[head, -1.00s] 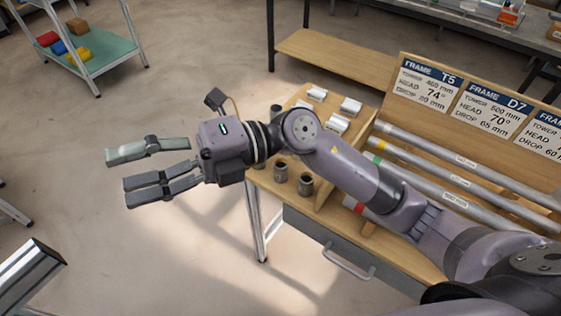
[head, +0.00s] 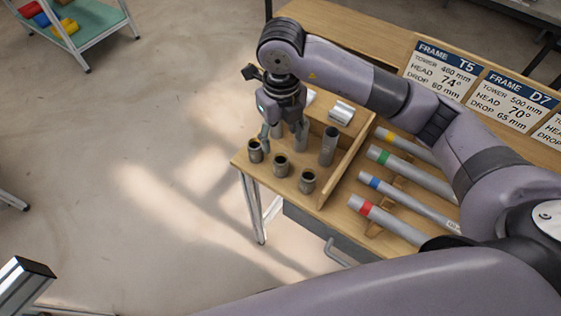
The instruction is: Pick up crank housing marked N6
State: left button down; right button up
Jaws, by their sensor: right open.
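Three short grey cylindrical housings stand upright in a row near the front left edge of the wooden bench: a left one (head: 255,151), a middle one (head: 281,165) and a right one (head: 308,181). Taller grey cylinders stand behind them, one clear of my gripper (head: 328,146) and one partly hidden (head: 301,138). No N6 mark can be read on any of them. My right gripper (head: 284,143) points down over the bench, open, its fingers among the cylinders just behind the short row. Whether it touches any is unclear. My left gripper is not in view.
A wooden divider (head: 347,163) separates the cylinders from tubes with coloured bands (head: 400,182). White blocks (head: 341,113) lie behind. Frame sign boards (head: 440,73) stand at the back right. A shelf cart (head: 90,32) with coloured blocks is far left. The floor between is clear.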

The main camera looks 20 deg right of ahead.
send_near(280, 161)
jog(key=s+f, duration=0.1)
jog(key=s, duration=0.1)
jog(key=shift+a+f+p, duration=0.2)
jog(key=shift+f+p, duration=0.45)
jog(key=shift+f, duration=0.3)
notch_tip(280, 161, down, 4)
jog(key=shift+w+r+p, duration=0.15)
jog(key=shift+r+p, duration=0.05)
jog(key=shift+p, duration=0.45)
jog(key=shift+f, duration=0.55)
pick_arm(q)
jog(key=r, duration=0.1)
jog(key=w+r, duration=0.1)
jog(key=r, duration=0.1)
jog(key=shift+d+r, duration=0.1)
pick_arm(e)
jog(key=shift+c, duration=0.5)
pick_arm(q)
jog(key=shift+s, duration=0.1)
pick_arm(e)
grip_shut()
